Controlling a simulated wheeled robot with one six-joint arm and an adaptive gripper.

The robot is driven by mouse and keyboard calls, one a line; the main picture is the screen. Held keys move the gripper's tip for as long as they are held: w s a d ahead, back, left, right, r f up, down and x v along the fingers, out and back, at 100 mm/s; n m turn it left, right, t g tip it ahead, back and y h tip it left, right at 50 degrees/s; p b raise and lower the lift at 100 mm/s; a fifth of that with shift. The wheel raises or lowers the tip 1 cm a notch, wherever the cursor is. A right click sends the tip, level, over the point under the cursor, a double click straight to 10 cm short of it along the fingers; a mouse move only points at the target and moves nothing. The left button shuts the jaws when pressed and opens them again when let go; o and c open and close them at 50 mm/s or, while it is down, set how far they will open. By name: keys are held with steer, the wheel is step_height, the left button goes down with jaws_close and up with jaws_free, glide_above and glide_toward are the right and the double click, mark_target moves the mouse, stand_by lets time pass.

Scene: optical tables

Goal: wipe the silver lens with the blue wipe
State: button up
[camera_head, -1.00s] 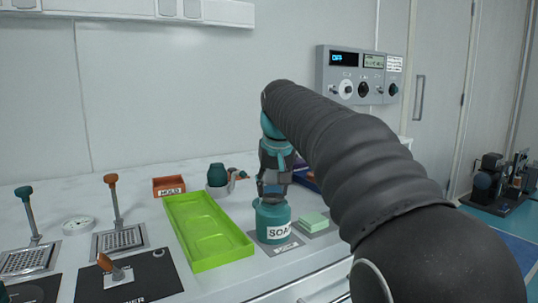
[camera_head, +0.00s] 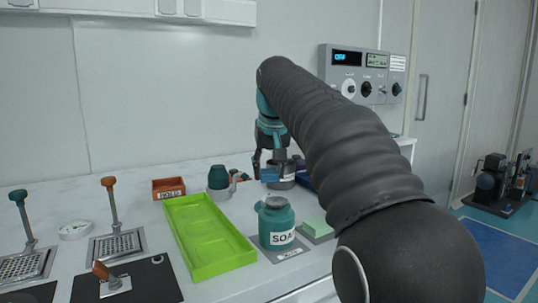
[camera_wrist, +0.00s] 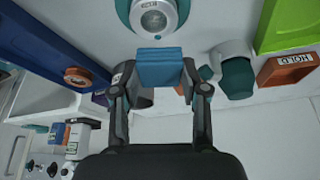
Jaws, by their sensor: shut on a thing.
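My gripper (camera_head: 268,166) is shut on the blue wipe (camera_wrist: 160,67), a small blue block between its fingertips in the wrist view. The wipe also shows as a blue patch (camera_head: 270,175) at the fingertips in the head view. The gripper is in the air behind the teal soap jar (camera_head: 276,222), apart from it. The jar stands upright on a grey mat, its grey top uncovered. I cannot pick out the silver lens with certainty in either view.
A green tray (camera_head: 207,240) lies left of the jar. Behind it are an orange HOLD box (camera_head: 168,188) and a teal bottle (camera_head: 219,178) in a holder. A grey labelled pot (camera_head: 286,180) stands near the gripper.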

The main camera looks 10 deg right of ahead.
steer(key=shift+r, duration=1.75)
